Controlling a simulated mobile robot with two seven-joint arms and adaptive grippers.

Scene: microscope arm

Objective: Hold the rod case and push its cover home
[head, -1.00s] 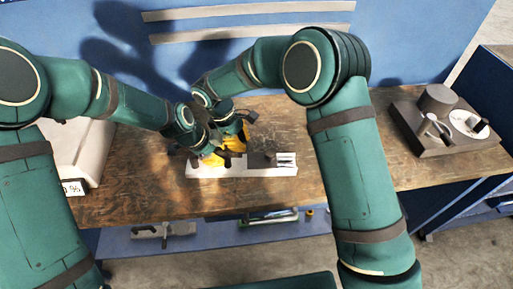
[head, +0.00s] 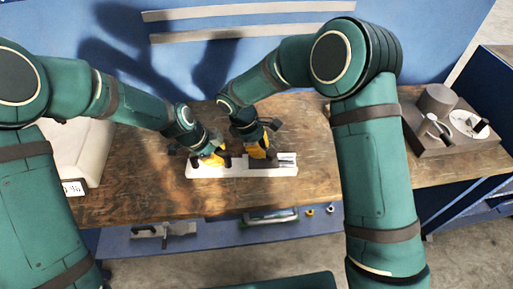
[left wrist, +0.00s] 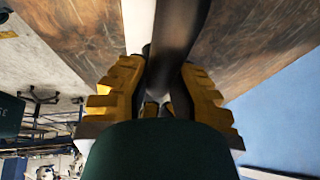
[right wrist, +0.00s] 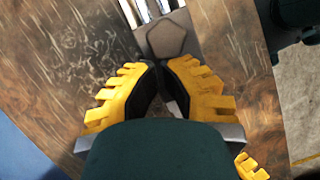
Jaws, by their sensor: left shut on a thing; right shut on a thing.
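My left gripper (head: 213,158) is over the left half of the white base (head: 190,170). It is shut on the rod case (left wrist: 170,45), a dark, round-sided body between its fingers in the left wrist view. My right gripper (head: 262,151) is low over the right half of the base, apart from the left one. Its fingertips (right wrist: 168,72) nearly meet. What they hold is mostly hidden; it is probably the cover. A grey block with a hexagonal outline (right wrist: 170,36) shows just beyond these fingertips in the right wrist view.
Silver rods (head: 287,158) stand at the right end of the base. The wooden table (head: 130,185) is clear in front. A grey fixture (head: 455,130) stands at the right, and a pale box (head: 75,150) at the left. Tools lie on a blue shelf (head: 205,240) below.

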